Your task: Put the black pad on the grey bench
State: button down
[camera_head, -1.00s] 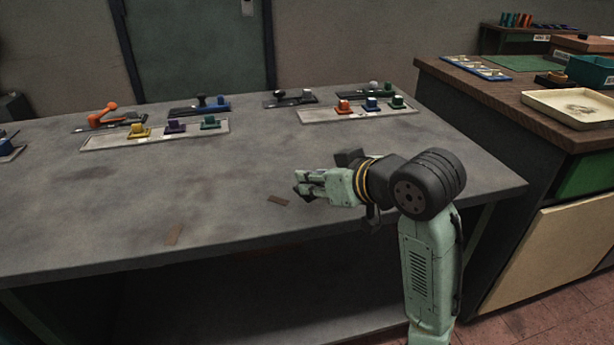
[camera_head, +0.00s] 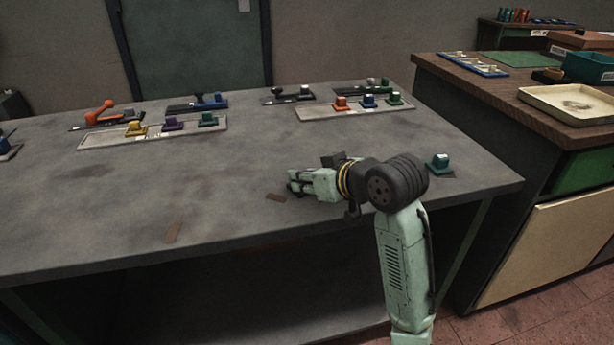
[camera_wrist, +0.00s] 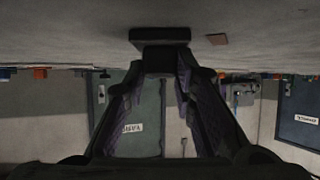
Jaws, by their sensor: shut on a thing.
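My gripper (camera_head: 293,187) is low over the front middle of the grey bench (camera_head: 225,200). In the wrist view my gripper (camera_wrist: 160,60) is shut on the black pad (camera_wrist: 163,37) by its narrow upper block. The pad's wide flat part lies beyond the fingertips, at or just above the bench surface (camera_wrist: 70,30); I cannot tell whether it touches. The wrist picture shows the room upside down. In the head view the pad is too small and dark to separate from my fingertips.
A green-knobbed piece (camera_head: 438,162) stands right of my wrist. Pale strips with coloured knobbed pieces (camera_head: 150,137) and (camera_head: 350,112) stand farther back. A wooden counter (camera_head: 480,100) adjoins at right. Bench middle-left is clear.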

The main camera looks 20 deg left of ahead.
jog(key=c, duration=1.3)
grip_release()
jog(key=shift+f, duration=0.1)
jog(key=shift+c, duration=0.2)
